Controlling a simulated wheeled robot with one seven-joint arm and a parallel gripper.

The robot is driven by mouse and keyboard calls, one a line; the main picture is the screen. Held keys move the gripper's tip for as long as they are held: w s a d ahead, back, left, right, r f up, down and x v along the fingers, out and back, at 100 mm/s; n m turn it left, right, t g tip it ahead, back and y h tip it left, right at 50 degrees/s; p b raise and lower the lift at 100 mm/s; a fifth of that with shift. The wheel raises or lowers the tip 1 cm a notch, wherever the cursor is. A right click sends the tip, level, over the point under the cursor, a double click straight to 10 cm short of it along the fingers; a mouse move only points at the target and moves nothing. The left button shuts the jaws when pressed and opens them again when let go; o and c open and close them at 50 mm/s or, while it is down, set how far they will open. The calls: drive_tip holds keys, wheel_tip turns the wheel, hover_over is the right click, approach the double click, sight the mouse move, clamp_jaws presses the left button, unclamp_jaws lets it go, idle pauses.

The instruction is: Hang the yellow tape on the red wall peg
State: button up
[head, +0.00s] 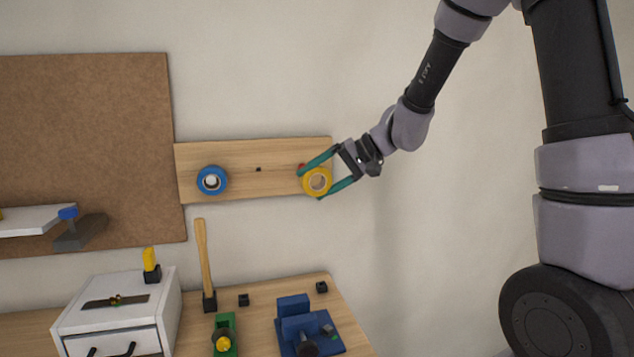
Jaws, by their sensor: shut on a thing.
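The yellow tape (317,181) is a ring held upright in front of the right end of a wooden wall board (240,157). My gripper (318,179) is shut on the yellow tape, with its green fingers on the ring's upper left and lower right sides. A small part of the red wall peg (301,167) shows at the tape's upper left. The rest of the peg is hidden behind the finger and the tape. I cannot tell whether the tape is around the peg or in front of it.
A blue tape roll (212,181) hangs on the board's left part, with a small dark peg (258,169) to its right. Below are a mallet (204,265), a white drawer box (118,305) and a blue vise (300,325).

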drive_tip(key=shift+w, duration=0.1)
drive_tip(key=shift+w+a, duration=0.55)
drive_tip(key=shift+w, duration=1.35)
drive_tip(key=shift+w+a, duration=0.55)
drive_tip(key=shift+w, duration=1.3)
drive_tip(key=shift+w+a, duration=0.55)
drive_tip(key=shift+w, duration=1.35)
drive_tip(key=shift+f, duration=0.55)
drive_tip(key=o, duration=1.2)
drive_tip(key=v, duration=1.1)
drive_tip(key=s+d+r+m+t+h, duration=0.1)
drive_tip(key=s+d+r+h, duration=0.1)
drive_tip(key=s+d, duration=0.4)
drive_tip(key=s+d+r+m+t+h, duration=0.1)
drive_tip(key=s+d+h, duration=0.3)
drive_tip(key=s, duration=0.8)
drive_tip(key=s+d+r+m+t+h, duration=0.2)
drive_tip(key=s+d+m+t+h, duration=0.1)
drive_tip(key=s+d, duration=0.5)
drive_tip(key=shift+s+d+r, duration=0.25)
drive_tip(key=shift+s+r, duration=0.1)
drive_tip(key=shift+s, duration=0.3)
